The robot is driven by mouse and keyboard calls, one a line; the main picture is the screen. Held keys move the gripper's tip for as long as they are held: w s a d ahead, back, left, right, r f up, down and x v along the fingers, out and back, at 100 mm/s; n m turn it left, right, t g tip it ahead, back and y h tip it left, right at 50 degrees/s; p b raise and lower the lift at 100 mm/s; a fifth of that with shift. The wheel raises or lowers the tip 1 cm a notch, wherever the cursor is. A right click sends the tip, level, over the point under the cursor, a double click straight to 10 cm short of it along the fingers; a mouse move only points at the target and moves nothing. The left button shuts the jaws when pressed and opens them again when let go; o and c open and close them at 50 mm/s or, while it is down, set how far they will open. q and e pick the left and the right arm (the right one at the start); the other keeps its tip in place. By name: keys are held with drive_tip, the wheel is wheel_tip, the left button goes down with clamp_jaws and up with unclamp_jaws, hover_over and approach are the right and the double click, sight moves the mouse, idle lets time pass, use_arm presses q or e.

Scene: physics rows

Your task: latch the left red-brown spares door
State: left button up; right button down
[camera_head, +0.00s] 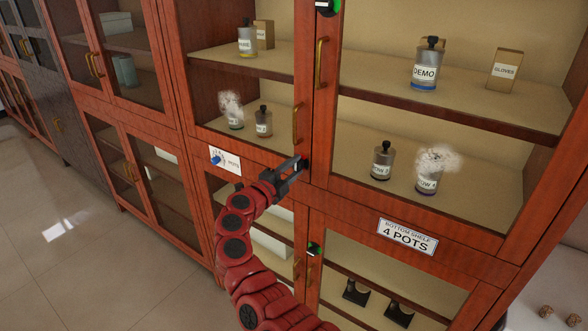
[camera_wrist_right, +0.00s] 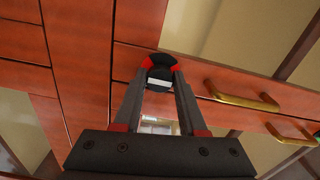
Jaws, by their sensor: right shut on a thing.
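The red-brown cabinet has glazed doors. The left upper door (camera_head: 305,75) has a brass handle (camera_head: 295,124); which door is the spares door, I cannot read. My right gripper (camera_head: 299,167) is at the lower corner where the two upper doors meet, shut on a small black latch knob (camera_head: 306,165). In the right wrist view the knob (camera_wrist_right: 160,78) sits between the fingertips (camera_wrist_right: 161,70), with a white bar across it and red at both sides. The fingers partly hide it. I cannot tell whether the door is fully flush. My left gripper is not in view.
Other latches with green marks are at the top (camera_head: 327,6) and lower down (camera_head: 314,249). A 4 POTS sign (camera_head: 407,236) is on the rail. Bottles, such as the DEMO one (camera_head: 426,68), stand behind glass.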

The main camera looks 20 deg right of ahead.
drive_tip(key=shift+c, duration=2.3)
unclamp_jaws()
drive_tip(key=b+v, duration=0.3)
drive_tip(key=v, duration=1.4)
drive_tip(key=shift+s+a+f, duration=0.1)
drive_tip(key=shift+s, duration=0.05)
